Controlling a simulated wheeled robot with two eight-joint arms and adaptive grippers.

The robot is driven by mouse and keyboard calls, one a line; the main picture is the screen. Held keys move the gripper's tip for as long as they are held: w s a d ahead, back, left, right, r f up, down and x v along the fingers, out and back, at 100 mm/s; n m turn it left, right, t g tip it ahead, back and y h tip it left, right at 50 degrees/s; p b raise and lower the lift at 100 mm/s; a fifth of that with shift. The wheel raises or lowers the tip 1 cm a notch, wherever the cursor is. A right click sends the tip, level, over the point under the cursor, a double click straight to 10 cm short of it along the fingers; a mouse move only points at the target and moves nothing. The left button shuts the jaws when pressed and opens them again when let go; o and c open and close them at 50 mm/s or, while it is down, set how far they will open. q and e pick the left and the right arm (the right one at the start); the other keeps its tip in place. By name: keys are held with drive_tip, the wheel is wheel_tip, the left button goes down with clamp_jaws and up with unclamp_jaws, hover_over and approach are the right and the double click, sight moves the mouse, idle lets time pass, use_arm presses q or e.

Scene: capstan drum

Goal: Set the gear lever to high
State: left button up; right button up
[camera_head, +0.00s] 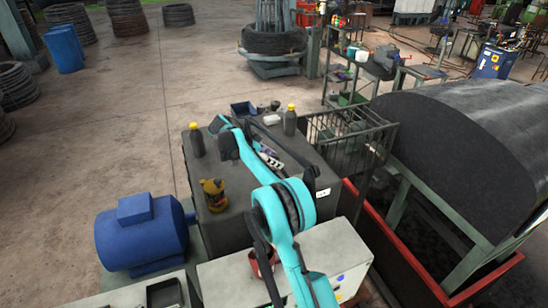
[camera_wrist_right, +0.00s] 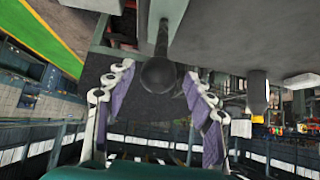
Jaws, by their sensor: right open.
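The gear lever shows in the right wrist view as a dark rod ending in a round black knob (camera_wrist_right: 158,75). My right gripper (camera_wrist_right: 159,80) is open, with one purple-padded finger on each side of the knob. A gap shows between the knob and each finger, though depth is hard to judge. In the head view my right gripper (camera_head: 270,157) is above the dark grey housing (camera_head: 245,180), at the end of my teal arm. I cannot make out the lever there for certain. My left gripper is not in view.
A blue motor (camera_head: 142,233) is at left, a wire cage (camera_head: 345,140) and a large dark drum (camera_head: 465,140) at right. Open floor (camera_head: 120,130) lies beyond, to the left.

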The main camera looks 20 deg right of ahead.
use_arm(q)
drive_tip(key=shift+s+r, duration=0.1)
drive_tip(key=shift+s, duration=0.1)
use_arm(e)
drive_tip(key=shift+s+d, duration=0.2)
drive_tip(key=shift+c, duration=0.4)
